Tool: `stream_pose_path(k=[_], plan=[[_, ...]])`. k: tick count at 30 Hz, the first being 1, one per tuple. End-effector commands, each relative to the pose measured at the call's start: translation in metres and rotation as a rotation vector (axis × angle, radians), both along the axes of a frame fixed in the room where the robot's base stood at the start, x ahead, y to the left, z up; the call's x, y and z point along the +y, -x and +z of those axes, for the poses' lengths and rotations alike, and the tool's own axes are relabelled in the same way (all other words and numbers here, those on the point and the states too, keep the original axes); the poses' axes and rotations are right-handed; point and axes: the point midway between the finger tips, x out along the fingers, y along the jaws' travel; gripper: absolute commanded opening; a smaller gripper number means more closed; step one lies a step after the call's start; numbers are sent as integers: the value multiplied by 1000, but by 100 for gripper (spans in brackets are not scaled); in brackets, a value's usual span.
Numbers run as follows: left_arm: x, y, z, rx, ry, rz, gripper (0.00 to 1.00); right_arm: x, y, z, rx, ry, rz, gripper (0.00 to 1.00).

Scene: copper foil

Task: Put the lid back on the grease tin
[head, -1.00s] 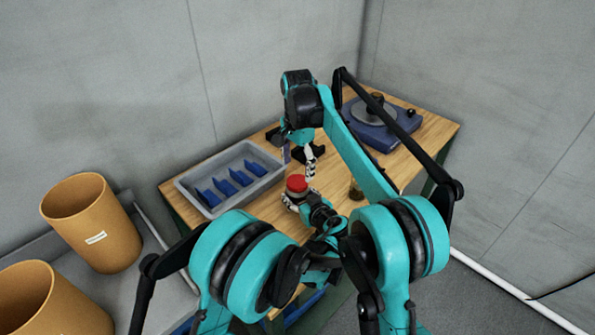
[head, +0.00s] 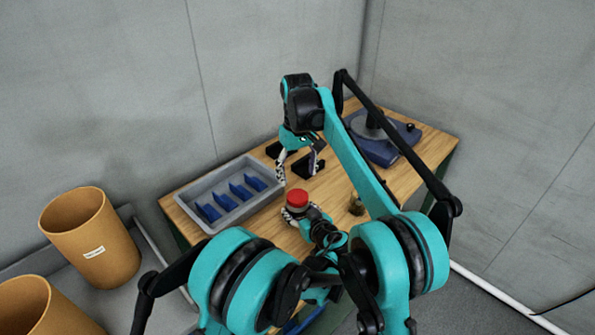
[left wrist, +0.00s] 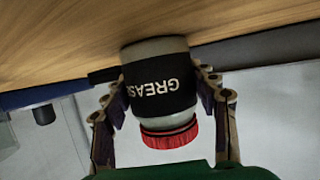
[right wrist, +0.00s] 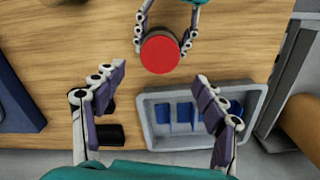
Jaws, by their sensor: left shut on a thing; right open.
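The grease tin (left wrist: 160,85) is grey with a black label, and its red lid (left wrist: 170,134) sits on its end, looking slightly tilted in the left wrist view. I cannot tell whether the lid is fully seated. My left gripper (left wrist: 157,78) is shut around the tin's sides. In the head view the red lid (head: 297,196) faces up, with my left gripper (head: 298,213) around the tin below it. My right gripper (right wrist: 159,75) is open and empty, its fingers spread wide beyond the lid (right wrist: 160,53). Whether the tin touches the table is hidden.
A grey tray (head: 186,208) with blue dividers stands left on the wooden table (head: 430,150). A blue turntable device (head: 400,150) is at the back right. Black blocks (head: 306,168) lie behind the tin. A small brownish object (head: 355,206) stands right of it. Orange bins (head: 90,240) are at left.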

Motion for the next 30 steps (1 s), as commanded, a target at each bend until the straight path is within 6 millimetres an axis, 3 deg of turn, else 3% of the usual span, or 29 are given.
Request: stream_pose_path(k=[7,20,30], plan=[[0,0,0,0,0,0,0,0,0,5,0,0,253,72],[0,0,0,0,0,0,0,0,0,4,0,0,280,72],[0,0,0,0,0,0,0,0,0,-40,0,0,279,72]])
